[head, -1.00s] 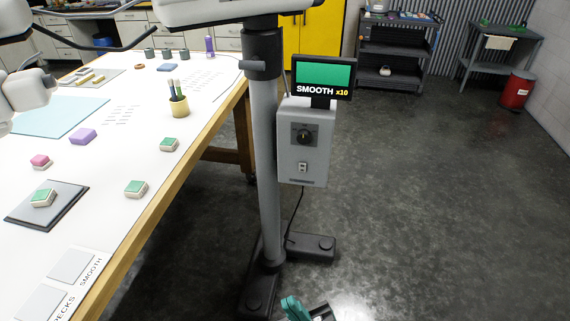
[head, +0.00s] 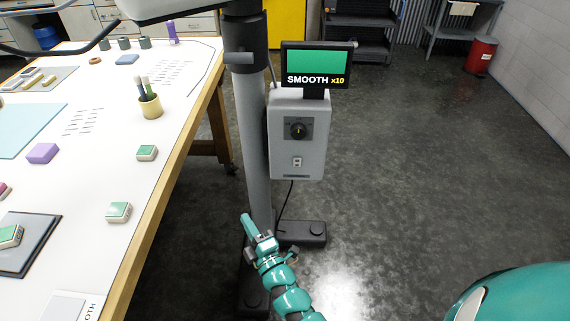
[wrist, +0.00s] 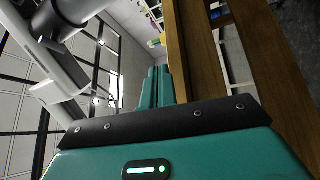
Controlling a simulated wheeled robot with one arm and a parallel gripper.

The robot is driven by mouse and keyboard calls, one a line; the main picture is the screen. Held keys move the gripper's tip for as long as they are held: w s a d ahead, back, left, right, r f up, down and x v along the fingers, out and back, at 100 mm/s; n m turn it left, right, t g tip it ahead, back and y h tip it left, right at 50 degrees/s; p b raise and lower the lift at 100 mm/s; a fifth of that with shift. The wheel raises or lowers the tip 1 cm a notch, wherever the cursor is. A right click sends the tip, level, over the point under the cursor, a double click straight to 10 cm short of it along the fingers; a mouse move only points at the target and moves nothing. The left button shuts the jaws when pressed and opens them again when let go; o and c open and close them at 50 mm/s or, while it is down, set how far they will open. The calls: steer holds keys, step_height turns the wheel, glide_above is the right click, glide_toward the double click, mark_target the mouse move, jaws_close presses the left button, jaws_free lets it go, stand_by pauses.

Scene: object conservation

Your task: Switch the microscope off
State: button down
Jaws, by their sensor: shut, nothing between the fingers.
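The microscope stand (head: 252,140) is a grey column beside the table, on a dark foot. Its light grey control box (head: 312,150) carries a dark round knob (head: 299,130) and a small white switch (head: 297,161) below it. The screen (head: 315,65) above is lit green and reads "SMOOTH x10". Whether the switch is up or down is too small to tell. My gripper (head: 248,222) is shut and empty, low in front of the column, below the control box and apart from the switch. Its closed teal fingers show in the wrist view (wrist: 155,88).
The white table (head: 110,180) with a wooden edge stands on the left, holding green-topped blocks, a purple block (head: 43,153) and a pencil cup (head: 150,106). A cable hangs below the box to the dark foot (head: 300,232).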

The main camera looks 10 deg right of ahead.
mark_target(297, 160)
steer(key=w+d+m+h, duration=0.2)
steer(key=d+m+h, duration=0.2)
steer(key=d+h, duration=0.7)
steer(key=d, duration=0.2)
steer(key=shift+w+d+f+m+g+h, duration=0.15)
steer(key=shift+d+f+m+g+h, duration=0.15)
steer(key=shift+d+f+m, duration=0.1)
steer(key=shift+w, duration=0.1)
steer(key=p+x, duration=0.3)
steer(key=x, duration=1)
steer(key=shift+a+r, duration=0.1)
steer(key=shift+w, duration=0.4)
steer(key=shift+r+p, duration=0.15)
steer(key=shift+p, duration=0.4)
